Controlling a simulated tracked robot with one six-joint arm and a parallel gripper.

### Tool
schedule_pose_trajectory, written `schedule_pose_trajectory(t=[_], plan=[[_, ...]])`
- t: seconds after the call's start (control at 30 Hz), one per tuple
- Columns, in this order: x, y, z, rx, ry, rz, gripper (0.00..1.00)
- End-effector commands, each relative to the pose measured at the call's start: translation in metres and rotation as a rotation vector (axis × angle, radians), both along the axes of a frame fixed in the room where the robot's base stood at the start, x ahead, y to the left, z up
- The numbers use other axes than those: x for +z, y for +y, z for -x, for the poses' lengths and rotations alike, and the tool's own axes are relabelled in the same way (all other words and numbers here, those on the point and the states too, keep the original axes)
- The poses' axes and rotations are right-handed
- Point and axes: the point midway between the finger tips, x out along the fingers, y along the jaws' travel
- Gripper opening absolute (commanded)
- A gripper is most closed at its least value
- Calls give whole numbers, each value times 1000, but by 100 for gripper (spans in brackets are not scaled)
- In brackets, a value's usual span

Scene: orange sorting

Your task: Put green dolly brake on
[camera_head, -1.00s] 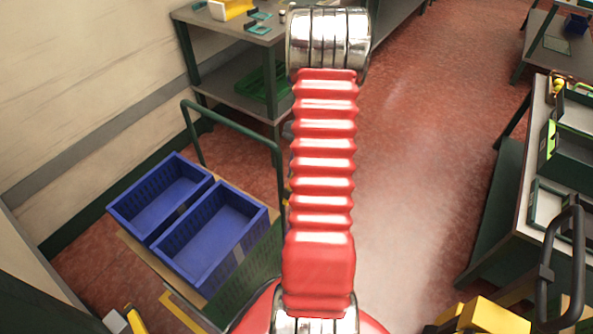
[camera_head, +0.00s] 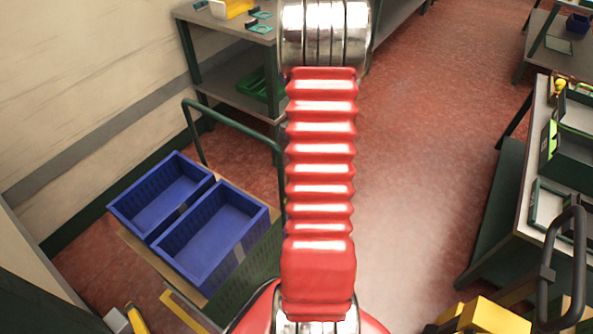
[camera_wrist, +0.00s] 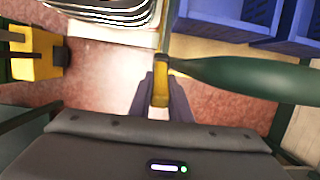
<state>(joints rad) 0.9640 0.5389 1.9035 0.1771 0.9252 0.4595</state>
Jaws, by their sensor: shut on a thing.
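The green dolly (camera_head: 243,283) stands at the lower left in the head view, with a green tube handle (camera_head: 232,124) rising behind its load. In the wrist view, my gripper (camera_wrist: 162,88) is shut on a small yellow piece (camera_wrist: 160,91), which sits at the end of a thick green bar (camera_wrist: 240,77) running off to the right. I cannot tell for sure whether this yellow piece is the brake lever or which way it is set. My gripper does not show in the head view, where my red arm fills the middle.
Two blue crates (camera_head: 212,232) lie side by side on the dolly and show at the wrist view's upper right (camera_wrist: 222,30). A workbench (camera_head: 238,28) stands at the back left and another (camera_head: 525,190) at the right. A yellow object (camera_wrist: 35,55) is at the wrist view's left. Red floor (camera_head: 430,130) is open right of my arm.

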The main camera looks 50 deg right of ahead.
Motion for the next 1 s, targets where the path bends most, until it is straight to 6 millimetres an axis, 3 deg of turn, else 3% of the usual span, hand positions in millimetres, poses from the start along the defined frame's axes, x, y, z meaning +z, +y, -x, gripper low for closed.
schedule_pose_trajectory(t=[0.23,0.27,0.5,0.83,1.0], plan=[[0,0,-1,1,-1,0,0],[0,0,-1,1,-1,0,19],[0,0,0,1,-1,0,35],[2,-1,0,0,-1,0,36],[16,-5,-1,-1,-3,2,36]])
